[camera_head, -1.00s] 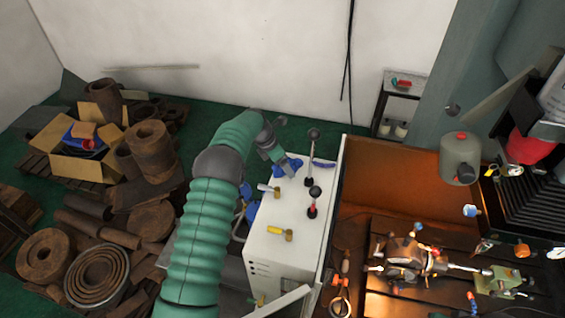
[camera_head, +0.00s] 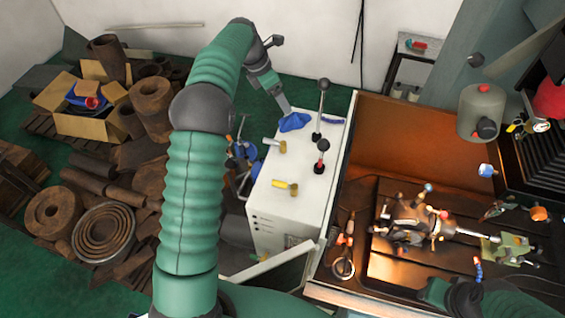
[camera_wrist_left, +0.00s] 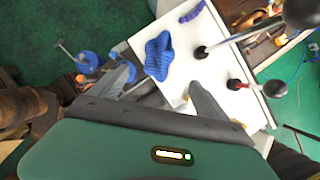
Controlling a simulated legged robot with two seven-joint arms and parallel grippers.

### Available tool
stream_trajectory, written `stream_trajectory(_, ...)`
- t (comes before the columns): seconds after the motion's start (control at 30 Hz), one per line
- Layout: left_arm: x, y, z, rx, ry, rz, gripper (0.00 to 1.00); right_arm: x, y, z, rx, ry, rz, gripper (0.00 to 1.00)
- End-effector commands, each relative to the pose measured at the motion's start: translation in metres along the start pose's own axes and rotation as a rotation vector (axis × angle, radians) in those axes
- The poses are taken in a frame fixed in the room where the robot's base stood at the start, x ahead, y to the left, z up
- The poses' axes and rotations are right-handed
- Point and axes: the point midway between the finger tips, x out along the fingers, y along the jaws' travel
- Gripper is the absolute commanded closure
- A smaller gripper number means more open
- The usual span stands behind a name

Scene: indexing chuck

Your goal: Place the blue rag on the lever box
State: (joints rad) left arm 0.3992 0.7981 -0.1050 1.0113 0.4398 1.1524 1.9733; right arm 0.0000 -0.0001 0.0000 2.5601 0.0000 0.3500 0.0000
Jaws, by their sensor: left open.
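The blue rag (camera_head: 294,122) lies crumpled on the white top of the lever box (camera_head: 262,196), left of the rear black-knobbed lever (camera_head: 321,110). My left gripper (camera_head: 284,106) is above the rag, with its fingers pointing down. In the left wrist view the rag (camera_wrist_left: 158,56) lies flat on the box top, just beyond the two spread fingertips (camera_wrist_left: 160,76), and nothing is held between them. The fingers look apart from the rag.
A second lever (camera_head: 322,146) with a red base and yellow-handled valves (camera_head: 285,186) stand on the box top. A machine bed (camera_head: 395,276) is to the right. A cardboard box (camera_head: 68,122) and rusty stock lie at left.

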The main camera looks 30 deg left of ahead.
Motion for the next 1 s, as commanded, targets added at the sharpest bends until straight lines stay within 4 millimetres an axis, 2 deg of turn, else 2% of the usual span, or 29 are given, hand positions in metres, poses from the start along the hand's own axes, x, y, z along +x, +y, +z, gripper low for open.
stream_trajectory(0.07, 0.002, -0.014, 0.001, 0.101, 0.013, 0.0, 0.13, 0.0, 0.0, 0.0, 0.0, 0.0, 0.0, 0.64)
stream_trajectory(0.13, 0.006, -0.037, -0.002, 0.274, 0.038, 0.002, 0.13, 0.0, 0.0, 0.0, 0.0, 0.0, 0.0, 0.64)
stream_trajectory(0.27, 0.014, -0.097, -0.018, 0.74, 0.103, -0.005, 0.13, 0.0, 0.0, 0.0, 0.0, 0.0, 0.0, 0.64)
stream_trajectory(0.37, 0.02, -0.148, -0.038, 1.134, 0.149, -0.028, 0.13, 0.0, 0.0, 0.0, 0.0, 0.0, 0.0, 0.64)
stream_trajectory(0.5, 0.026, -0.218, -0.078, 1.685, 0.197, -0.082, 0.13, 0.0, 0.0, 0.0, 0.0, 0.0, 0.0, 0.64)
stream_trajectory(0.6, 0.028, -0.262, -0.111, 2.055, 0.215, -0.129, 0.13, 0.0, 0.0, 0.0, 0.0, 0.0, 0.0, 0.64)
stream_trajectory(0.7, 0.029, -0.296, -0.141, 2.356, 0.22, -0.17, 0.13, 0.0, 0.0, 0.0, 0.0, 0.0, 0.0, 0.64)
stream_trajectory(0.83, 0.03, -0.317, -0.162, 2.564, 0.217, -0.2, 0.13, 0.0, 0.0, 0.0, 0.0, 0.0, 0.0, 0.64)
stream_trajectory(1.0, 0.03, -0.319, -0.165, 2.599, 0.216, -0.205, 0.13, 0.0, 0.0, 0.0, 0.0, 0.0, 0.0, 0.64)
